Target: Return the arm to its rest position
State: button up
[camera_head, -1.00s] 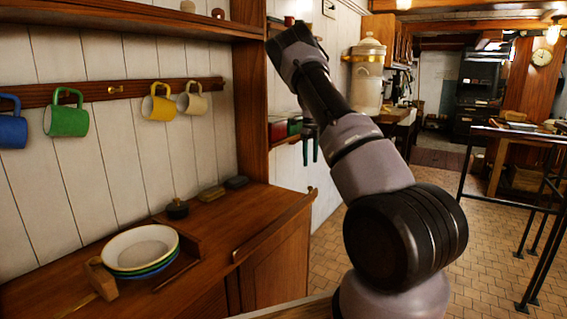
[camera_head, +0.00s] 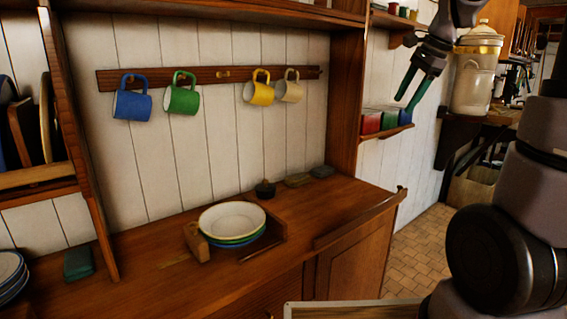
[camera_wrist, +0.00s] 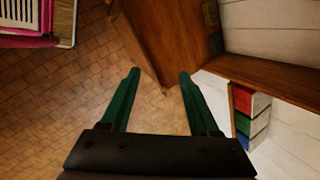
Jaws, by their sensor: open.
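My gripper (camera_head: 413,84) is at the upper right in the head view, in front of the white plank wall and near a small shelf with coloured boxes. Its two green fingers point down and stand apart, with nothing seen between them. In the wrist view the gripper (camera_wrist: 157,80) has its fingers spread, with the tiled floor and a wooden cabinet side below. My arm rises along the right edge of the head view, and part of it is cut off by the frame.
A wooden counter (camera_head: 130,262) holds stacked plates (camera_head: 232,219). Blue (camera_head: 132,103), green (camera_head: 182,99), yellow (camera_head: 259,92) and cream (camera_head: 290,90) mugs hang above. Red, green and blue boxes (camera_head: 371,122) sit near my gripper. A lidded crock (camera_head: 473,80) stands behind. Tiled floor (camera_head: 408,255) lies open.

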jog(key=s+a+n+t, duration=0.1)
jog(key=s+a+n, duration=0.2)
jog(key=s+n, duration=0.3)
jog(key=s+a+n+t, duration=0.2)
jog(key=s+a+n, duration=0.2)
jog(key=s, duration=0.9)
jog(key=shift+s+a+r+n+h, duration=0.15)
jog(key=shift+s+r+n+h, duration=0.2)
jog(key=shift+n, duration=0.55)
jog(key=shift+w, duration=0.15)
